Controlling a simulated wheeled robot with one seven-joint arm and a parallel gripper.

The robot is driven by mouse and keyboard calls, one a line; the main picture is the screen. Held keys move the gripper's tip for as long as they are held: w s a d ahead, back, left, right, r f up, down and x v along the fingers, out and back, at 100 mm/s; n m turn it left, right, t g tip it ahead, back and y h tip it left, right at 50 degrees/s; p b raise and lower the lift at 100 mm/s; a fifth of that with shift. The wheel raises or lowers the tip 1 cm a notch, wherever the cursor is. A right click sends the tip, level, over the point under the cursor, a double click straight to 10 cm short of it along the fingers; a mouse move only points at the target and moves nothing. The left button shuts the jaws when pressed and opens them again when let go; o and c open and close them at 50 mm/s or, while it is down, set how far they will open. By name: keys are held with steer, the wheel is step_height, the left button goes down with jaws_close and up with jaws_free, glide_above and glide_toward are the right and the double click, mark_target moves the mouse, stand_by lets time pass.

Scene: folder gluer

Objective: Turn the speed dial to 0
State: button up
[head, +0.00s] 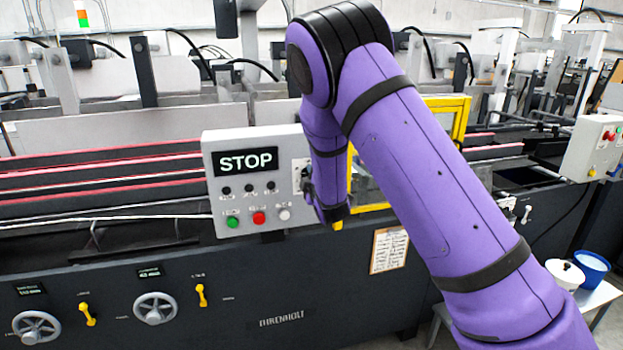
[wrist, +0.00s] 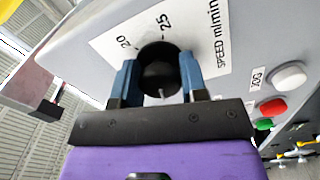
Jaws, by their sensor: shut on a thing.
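The speed dial (wrist: 160,76) is a round black knob on a white scale plate (wrist: 112,45) marked 20, 25 and "SPEED m/min" in the wrist view. A small light mark shows on the knob's lower edge. My gripper (wrist: 160,78) is shut on the dial, with one blue finger on each side of it. Part of the scale is hidden behind the fingers, and I cannot read the setting. In the head view my gripper (head: 310,187) is at the right side of the grey control box (head: 235,210), and my arm hides part of this area.
The box carries a display (head: 245,162) reading STOP, a green button (head: 233,222), a red button (head: 259,218) and a white button (head: 284,214). A yellow-framed guard (head: 461,122) stands just right of my gripper. Handwheels (head: 155,308) and yellow levers (head: 201,295) are on the panel below.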

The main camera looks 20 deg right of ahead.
steer(key=n, duration=0.4)
steer(key=shift+a+n, duration=0.1)
steer(key=shift+n, duration=0.2)
steer(key=n, duration=0.4)
steer(key=shift+n, duration=0.3)
steer(key=o, duration=0.9)
steer(key=s, duration=1.1)
steer(key=shift+w, duration=0.1)
